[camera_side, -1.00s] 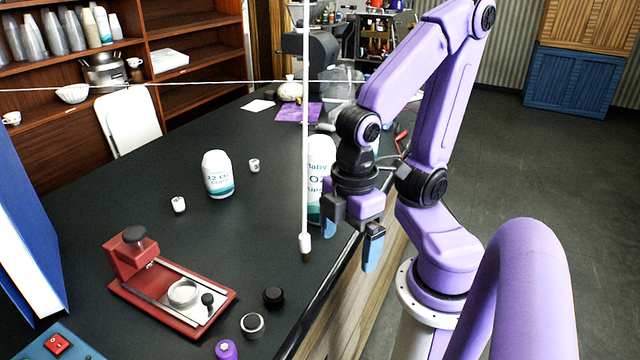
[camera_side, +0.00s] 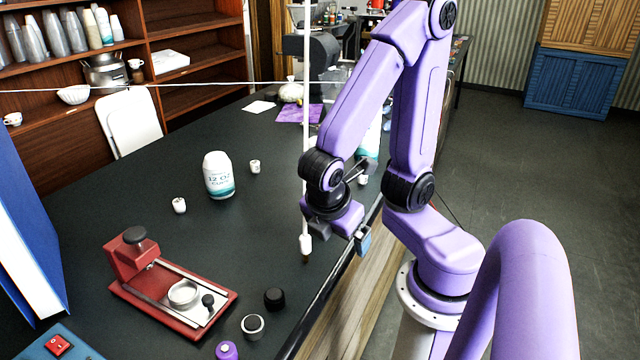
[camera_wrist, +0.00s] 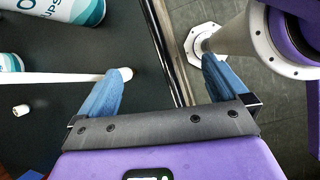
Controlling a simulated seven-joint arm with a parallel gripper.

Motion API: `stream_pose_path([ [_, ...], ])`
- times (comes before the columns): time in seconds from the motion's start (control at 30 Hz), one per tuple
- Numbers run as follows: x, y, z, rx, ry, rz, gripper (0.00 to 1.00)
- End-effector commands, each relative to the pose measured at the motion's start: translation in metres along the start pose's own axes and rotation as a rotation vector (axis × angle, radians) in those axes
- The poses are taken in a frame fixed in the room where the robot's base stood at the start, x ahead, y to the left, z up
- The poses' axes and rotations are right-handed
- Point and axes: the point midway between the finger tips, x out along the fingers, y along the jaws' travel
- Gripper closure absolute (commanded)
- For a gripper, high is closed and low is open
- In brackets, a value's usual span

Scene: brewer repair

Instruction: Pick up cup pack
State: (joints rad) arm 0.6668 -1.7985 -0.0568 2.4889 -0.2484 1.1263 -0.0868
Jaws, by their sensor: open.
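A white cup pack with a teal band and "12 Oz" lettering (camera_side: 218,176) stands upright on the dark counter, left of my arm. A second white and teal pack (camera_side: 370,141) shows partly behind my forearm. A white sliver (camera_side: 313,143) left of the forearm appears to be another pack, mostly hidden. In the wrist view, one pack (camera_wrist: 75,9) is cut off at the top and another (camera_wrist: 8,68) at the left edge. My gripper (camera_wrist: 164,68) is open and empty, its blue fingers pointing down near the counter's edge. In the side view my gripper (camera_side: 340,240) is apart from the packs.
A white rod (camera_side: 306,120) hangs beside my gripper; it crosses near the left finger in the wrist view. A red device (camera_side: 170,285) sits at front left, with black knobs (camera_side: 274,298) nearby. Small white cups (camera_side: 179,205) stand around the pack. The counter's middle is fairly clear.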

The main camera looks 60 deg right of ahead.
Motion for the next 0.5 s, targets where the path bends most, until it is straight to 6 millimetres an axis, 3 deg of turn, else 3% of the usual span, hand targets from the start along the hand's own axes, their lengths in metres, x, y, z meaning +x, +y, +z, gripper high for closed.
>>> stream_pose_path([
  [0.2,0.004,0.046,0.009,-0.270,-0.439,0.165,0.00],
  [0.5,-0.008,0.075,0.008,-0.421,-0.691,0.262,0.00],
])
